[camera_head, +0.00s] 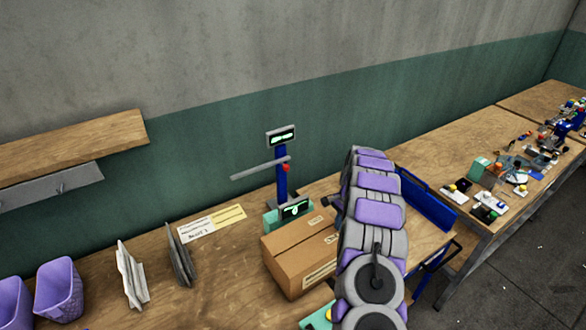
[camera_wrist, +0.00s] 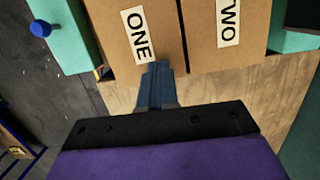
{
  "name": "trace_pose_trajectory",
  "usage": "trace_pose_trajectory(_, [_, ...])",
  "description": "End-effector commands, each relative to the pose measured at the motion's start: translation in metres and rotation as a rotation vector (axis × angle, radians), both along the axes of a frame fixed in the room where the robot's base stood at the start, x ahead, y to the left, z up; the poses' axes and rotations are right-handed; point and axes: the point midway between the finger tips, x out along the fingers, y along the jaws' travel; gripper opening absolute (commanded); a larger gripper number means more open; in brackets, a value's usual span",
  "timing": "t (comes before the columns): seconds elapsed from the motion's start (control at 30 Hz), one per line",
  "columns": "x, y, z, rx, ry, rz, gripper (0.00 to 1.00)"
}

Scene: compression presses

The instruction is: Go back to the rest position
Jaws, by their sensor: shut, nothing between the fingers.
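My gripper (camera_wrist: 158,72) shows in the wrist view with its dark blue fingers together and nothing between them. Its tips appear over the near edge of a cardboard box labelled ONE (camera_wrist: 112,58); I cannot tell whether they touch it. A second box labelled TWO (camera_wrist: 203,52) lies just to the right. In the head view my purple and grey arm (camera_head: 375,212) reaches up across the bench, and the gripper cannot be made out there. The arm hides part of the bench behind it.
A cardboard box (camera_head: 290,266) sits on the wooden bench (camera_head: 205,285) beside a press with a blue column (camera_head: 281,180) and displays. Purple bins (camera_head: 58,290) and upright grey pieces (camera_head: 180,256) stand left. A wall shelf (camera_head: 75,143) is above. Small parts crowd the right bench.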

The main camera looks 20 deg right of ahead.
Motion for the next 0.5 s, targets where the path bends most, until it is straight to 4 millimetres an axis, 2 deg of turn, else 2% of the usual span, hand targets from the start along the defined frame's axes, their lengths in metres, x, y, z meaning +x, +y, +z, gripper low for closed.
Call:
trace_pose_trajectory(0.17, [0.000,0.002,0.003,0.004,-0.002,0.010,0.00])
trace_pose_trajectory(0.27, [-0.001,0.011,0.013,0.011,-0.007,0.042,0.00])
trace_pose_trajectory(0.5, [-0.013,0.063,0.063,0.033,-0.030,0.206,0.00])
